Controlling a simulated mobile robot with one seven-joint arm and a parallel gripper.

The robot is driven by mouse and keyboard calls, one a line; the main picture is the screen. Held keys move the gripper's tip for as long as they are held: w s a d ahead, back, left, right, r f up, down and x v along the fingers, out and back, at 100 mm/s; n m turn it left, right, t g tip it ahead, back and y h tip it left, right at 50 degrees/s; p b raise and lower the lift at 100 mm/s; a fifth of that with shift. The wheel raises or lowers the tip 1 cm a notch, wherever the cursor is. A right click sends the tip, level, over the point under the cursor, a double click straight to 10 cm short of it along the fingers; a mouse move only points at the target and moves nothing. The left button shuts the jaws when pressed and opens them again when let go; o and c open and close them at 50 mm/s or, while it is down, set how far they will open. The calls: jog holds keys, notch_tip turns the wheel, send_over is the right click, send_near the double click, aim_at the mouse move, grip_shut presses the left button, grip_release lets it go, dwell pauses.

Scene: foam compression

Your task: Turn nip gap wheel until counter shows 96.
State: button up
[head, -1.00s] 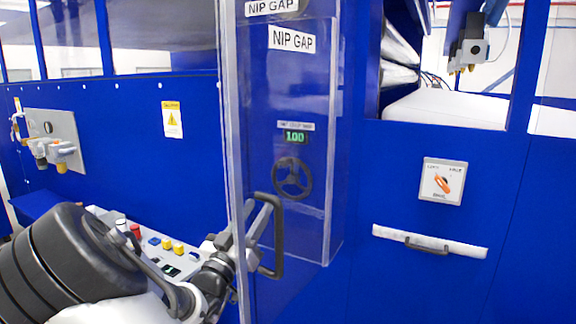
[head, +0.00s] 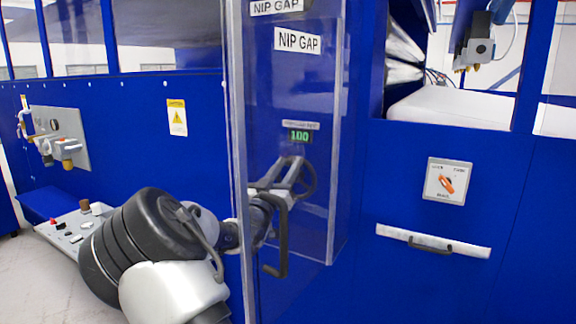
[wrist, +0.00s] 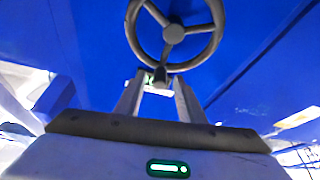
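The nip gap wheel (head: 312,180) is a dark three-spoke handwheel on the blue panel, seen through a clear guard in the head view. Above it, the green counter (head: 299,136) reads 100. My gripper (head: 298,162) is at the wheel and partly covers its left side. In the wrist view the wheel (wrist: 174,34) is at the top, with a dark knob-like piece (wrist: 160,76) at its lower rim. My gripper (wrist: 160,78) is open there, its two fingers apart on either side of that piece. I cannot tell whether they touch it.
The clear guard (head: 338,215) has a dark handle (head: 284,240) in front of my wrist in the head view. A rotary switch (head: 447,182) and a white drawer-like bar (head: 432,241) are to the right. A button console (head: 62,232) is at lower left.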

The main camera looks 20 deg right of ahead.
jog(key=shift+w+d+r, duration=0.1)
jog(key=shift+w+d, duration=0.05)
jog(key=shift+d, duration=0.05)
grip_shut()
jog(key=shift+w+a+n, duration=0.1)
jog(key=shift+n, duration=0.2)
